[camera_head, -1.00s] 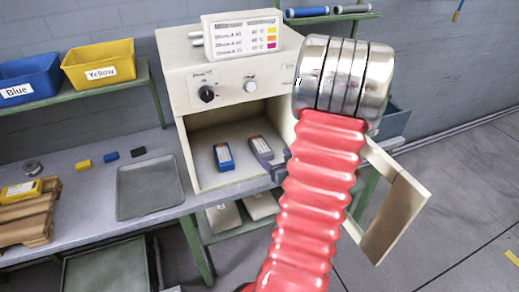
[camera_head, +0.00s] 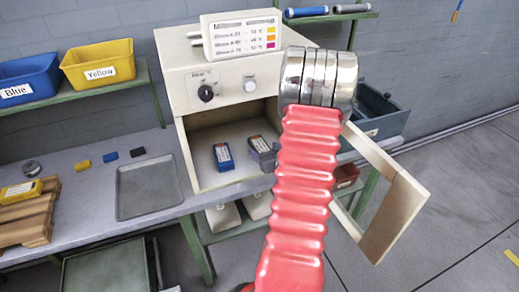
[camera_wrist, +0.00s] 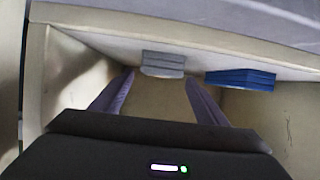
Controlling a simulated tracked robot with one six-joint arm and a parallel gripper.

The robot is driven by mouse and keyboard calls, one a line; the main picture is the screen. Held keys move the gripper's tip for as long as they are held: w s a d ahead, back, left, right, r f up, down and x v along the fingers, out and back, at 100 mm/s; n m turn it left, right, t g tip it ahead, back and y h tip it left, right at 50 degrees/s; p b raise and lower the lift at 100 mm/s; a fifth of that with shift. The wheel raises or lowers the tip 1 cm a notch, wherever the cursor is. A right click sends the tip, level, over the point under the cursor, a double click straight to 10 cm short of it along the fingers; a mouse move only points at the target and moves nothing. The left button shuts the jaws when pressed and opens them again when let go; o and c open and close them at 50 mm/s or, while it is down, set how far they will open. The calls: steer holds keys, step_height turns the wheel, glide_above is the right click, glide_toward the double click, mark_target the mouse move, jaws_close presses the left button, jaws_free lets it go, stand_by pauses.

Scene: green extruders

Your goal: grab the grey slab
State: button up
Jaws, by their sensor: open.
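The grey slab (camera_head: 258,143) with a pale label lies inside the open cream oven (camera_head: 195,150), on its floor near the right side. In the wrist view the grey slab (camera_wrist: 162,64) shows ahead, between the two fingertips in line but beyond them. My gripper (camera_wrist: 160,82) is open and empty, its purple-grey fingers spread. In the head view my gripper (camera_head: 267,158) is partly hidden behind my red arm, at the oven's mouth just in front of the grey slab. Whether a finger touches it cannot be told.
A blue slab (camera_head: 223,157) lies left of the grey one; it also shows in the wrist view (camera_wrist: 240,79). The oven door (camera_head: 395,215) hangs open at the right. A grey tray (camera_head: 148,190) and several small blocks lie on the bench to the left.

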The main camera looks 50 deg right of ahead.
mark_target(261, 146)
steer(key=shift+w+d+f, duration=0.1)
steer(key=shift+w, duration=0.1)
steer(key=shift+x, duration=2.6)
steer(key=shift+c, duration=0.4)
steer(key=c, duration=1.3)
steer(key=shift+o, duration=0.2)
steer(key=shift+r, duration=5.1)
